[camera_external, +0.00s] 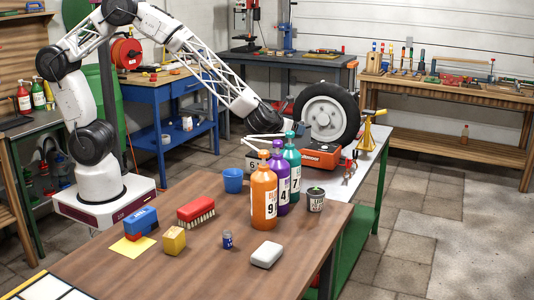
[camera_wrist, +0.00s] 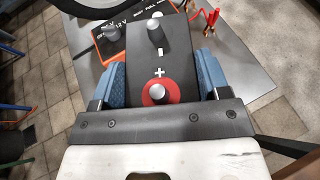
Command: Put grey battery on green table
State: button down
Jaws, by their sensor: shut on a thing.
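The grey battery (camera_wrist: 160,62) has a plus mark, a red ring and two metal terminals. My gripper (camera_wrist: 158,85) is shut on it, with one blue finger pad on each side. In the external view my gripper (camera_external: 265,142) is behind the bottles, and part of the battery (camera_external: 254,163) shows below the fingers. The green table (camera_external: 368,150) has a light grey top and green legs. The battery is at the table's near left end, beside the orange charger. Its underside is hidden, so I cannot tell whether it touches the top.
The orange charger (camera_external: 321,155), red clamps (camera_external: 350,164), a wheel (camera_external: 327,113) and a yellow stand (camera_external: 367,130) are on the green table. Orange (camera_external: 264,200), purple (camera_external: 279,180) and teal bottles (camera_external: 292,160) stand in front, on the brown table (camera_external: 190,262).

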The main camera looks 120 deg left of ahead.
notch_tip(320, 180, down, 7)
jog(key=shift+r, duration=0.1)
jog(key=shift+f, duration=0.25)
dwell(0.5)
notch_tip(320, 180, down, 6)
dwell(0.8)
jog(key=shift+f, duration=0.7)
dwell(0.9)
jog(key=shift+c, duration=0.8)
grip_release()
jog(key=shift+o, duration=0.7)
jog(key=shift+f, duration=0.15)
